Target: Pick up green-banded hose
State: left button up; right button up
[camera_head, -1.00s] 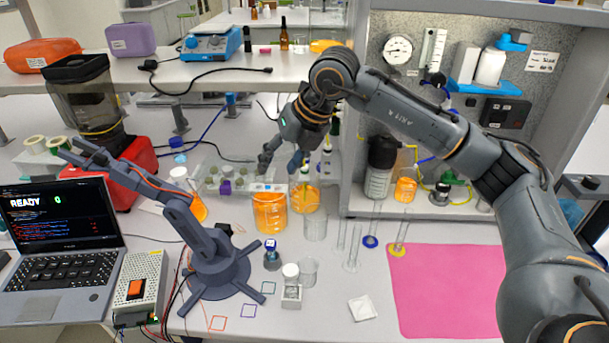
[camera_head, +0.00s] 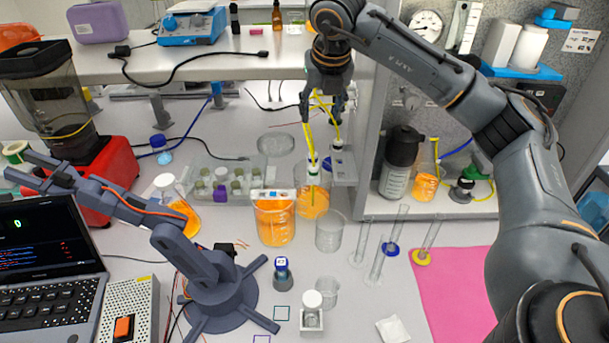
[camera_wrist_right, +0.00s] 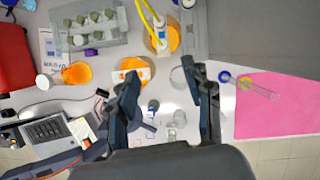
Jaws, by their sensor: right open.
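Yellow hoses (camera_head: 307,132) rise from a white-capped flask of orange liquid (camera_head: 313,203) behind the middle of the bench. I cannot clearly make out a green band on either hose. In the right wrist view a yellow hose (camera_wrist_right: 148,14) runs at the top, beyond my fingers. My right gripper (camera_head: 322,107) points down above the flask, with its fingers spread near the upper hose parts. The fingers overlap the hoses in the picture, and contact cannot be told. The right wrist view shows the gripper (camera_wrist_right: 165,82) open with nothing between its tips. My left gripper is out of view.
An orange-filled beaker (camera_head: 275,224) and an empty beaker (camera_head: 329,232) stand before the flask. A vial rack (camera_head: 222,172) is to the left. A small desktop arm (camera_head: 210,275) stands front left. A shelf (camera_head: 250,68) runs behind; a pink mat (camera_head: 455,285) lies right.

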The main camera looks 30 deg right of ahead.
notch_tip(320, 180, down, 6)
jog(key=r+b, duration=0.1)
jog(key=b, duration=0.4)
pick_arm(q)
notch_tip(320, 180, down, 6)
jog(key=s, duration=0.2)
pick_arm(e)
jog(key=p, duration=0.2)
send_over(314, 167)
jog(key=s, duration=0.2)
jog(key=f, duration=0.8)
jog(key=shift+a, duration=0.35)
jog(key=shift+w+d+f, duration=0.1)
jog(key=shift+w+f, duration=0.15)
jog(key=shift+f, duration=0.25)
jog(key=shift+f+p, duration=0.25)
jog(key=shift+p, duration=0.1)
jog(key=p+x, duration=0.2)
jog(key=x, duration=0.1)
jog(key=shift+f, duration=0.35)
jog(key=shift+w+f, duration=0.2)
jog(key=shift+f, duration=0.3)
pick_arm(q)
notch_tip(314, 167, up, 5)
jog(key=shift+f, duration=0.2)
pick_arm(e)
jog(key=c, duration=1)
